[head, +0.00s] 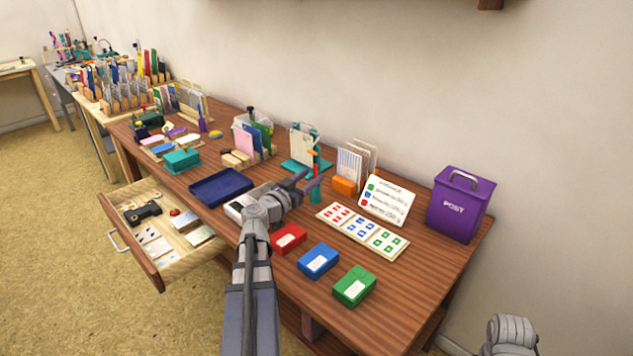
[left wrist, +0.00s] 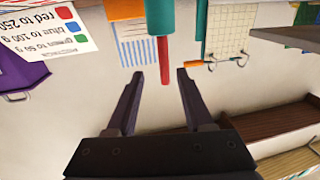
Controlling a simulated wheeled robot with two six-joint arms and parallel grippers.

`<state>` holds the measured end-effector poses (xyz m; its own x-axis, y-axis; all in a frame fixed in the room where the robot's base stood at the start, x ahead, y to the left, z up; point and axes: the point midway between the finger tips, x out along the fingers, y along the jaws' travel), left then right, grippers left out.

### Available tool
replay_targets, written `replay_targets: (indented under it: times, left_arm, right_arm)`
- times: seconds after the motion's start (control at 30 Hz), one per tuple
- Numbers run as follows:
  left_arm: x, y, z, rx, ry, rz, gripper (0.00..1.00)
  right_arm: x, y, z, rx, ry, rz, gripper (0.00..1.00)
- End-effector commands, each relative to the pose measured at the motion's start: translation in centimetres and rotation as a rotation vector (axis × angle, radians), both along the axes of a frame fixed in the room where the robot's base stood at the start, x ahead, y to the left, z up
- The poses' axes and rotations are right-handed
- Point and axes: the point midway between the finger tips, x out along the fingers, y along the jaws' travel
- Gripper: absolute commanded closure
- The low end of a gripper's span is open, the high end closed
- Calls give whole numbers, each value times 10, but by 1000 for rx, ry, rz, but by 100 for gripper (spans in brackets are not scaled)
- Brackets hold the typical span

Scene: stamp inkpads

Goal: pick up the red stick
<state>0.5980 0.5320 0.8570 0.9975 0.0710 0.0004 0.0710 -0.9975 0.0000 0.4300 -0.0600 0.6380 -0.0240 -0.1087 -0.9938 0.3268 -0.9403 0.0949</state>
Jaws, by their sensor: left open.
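The red stick (left wrist: 164,60) stands upright with its lower part in a teal holder (left wrist: 159,20); the left wrist view shows it upside down. In the head view the red stick (head: 316,171) shows small above the teal holder (head: 315,193), just beyond my left gripper. My left gripper (head: 303,183) is open and empty. In the left wrist view its fingertips (left wrist: 160,74) lie on either side of the stick's free end in the picture; how far off it is in depth, I cannot tell. My right gripper is out of view.
Red (head: 288,239), blue (head: 318,260) and green (head: 354,286) inkpad boxes lie at the front. A purple post box (head: 460,203) stands right. A rack with hooks (head: 302,145) stands behind the stick. A dark blue tray (head: 221,186) and open drawer (head: 152,231) are left.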

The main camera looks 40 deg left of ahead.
Motion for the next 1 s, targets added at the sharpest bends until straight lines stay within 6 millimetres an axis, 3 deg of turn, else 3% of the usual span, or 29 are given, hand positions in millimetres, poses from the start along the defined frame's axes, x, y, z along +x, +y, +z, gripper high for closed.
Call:
replay_targets:
  times: [0.1, 0.37, 0.7, 0.97, 1.0]
  left_arm:
    - [15, 2, 0, 0, 0, -2, 48]
    - [23, 4, 1, 0, 0, -1, 48]
    - [67, 12, 4, 0, 0, -2, 48]
    - [69, 11, 4, 0, 0, 0, 48]
    - [69, 11, 4, 0, 0, 0, 53]
  right_arm:
    - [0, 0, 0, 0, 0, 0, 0]
    - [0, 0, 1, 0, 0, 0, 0]
    - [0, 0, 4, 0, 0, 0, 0]
    - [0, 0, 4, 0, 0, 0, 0]
    - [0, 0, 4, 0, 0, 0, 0]
